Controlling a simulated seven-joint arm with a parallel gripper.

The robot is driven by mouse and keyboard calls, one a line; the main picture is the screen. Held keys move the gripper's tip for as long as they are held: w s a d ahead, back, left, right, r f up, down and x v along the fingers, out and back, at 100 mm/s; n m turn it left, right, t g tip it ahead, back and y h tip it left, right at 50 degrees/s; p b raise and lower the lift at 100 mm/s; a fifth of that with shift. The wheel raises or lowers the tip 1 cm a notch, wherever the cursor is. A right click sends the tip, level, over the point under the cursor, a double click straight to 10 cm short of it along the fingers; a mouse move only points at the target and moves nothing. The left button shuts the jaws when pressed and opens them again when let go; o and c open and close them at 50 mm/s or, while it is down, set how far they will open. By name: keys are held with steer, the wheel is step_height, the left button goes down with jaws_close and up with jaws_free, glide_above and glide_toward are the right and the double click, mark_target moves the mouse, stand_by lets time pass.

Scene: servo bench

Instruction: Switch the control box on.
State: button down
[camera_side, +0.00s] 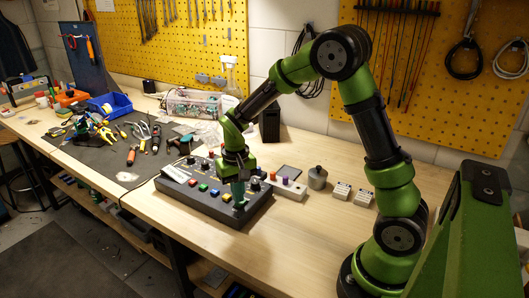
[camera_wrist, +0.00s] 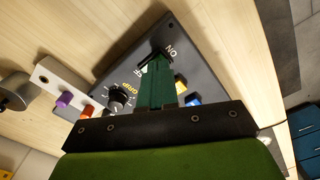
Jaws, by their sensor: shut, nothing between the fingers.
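The control box (camera_side: 214,206) is a dark, sloped panel on the bench, with colored buttons and black knobs. It also shows in the wrist view (camera_wrist: 207,70), with an "ON" label by the fingertips and a partly covered label beside it. My gripper (camera_side: 239,204) points down at the box's near right end. In the wrist view, its green fingers (camera_wrist: 156,60) are shut and empty, with the tips at a dark part just beside "ON". The fingers hide most of the switch there, so I cannot tell its position or whether they touch it.
A black knob (camera_wrist: 118,97) sits close beside the fingers. A pale strip with orange and purple knobs (camera_side: 287,188) lies behind the box, near a grey cylinder (camera_side: 317,177). Tools lie on a dark mat (camera_side: 110,165) at left. The bench front right of the box is clear.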

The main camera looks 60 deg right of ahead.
steer(key=shift+f, duration=0.45)
steer(key=shift+r, duration=3.5)
steer(key=s+a+r+n+t+y, duration=0.1)
steer(key=s+a+r+t, duration=0.2)
steer(key=s+r, duration=0.3)
steer(key=s+a+r+n+t+y, duration=0.1)
steer(key=s+a+r+t, duration=0.3)
steer(key=s, duration=0.5)
steer(key=shift+s+a+r, duration=0.15)
steer(key=shift+s+r, duration=0.2)
steer(key=shift+r, duration=0.55)
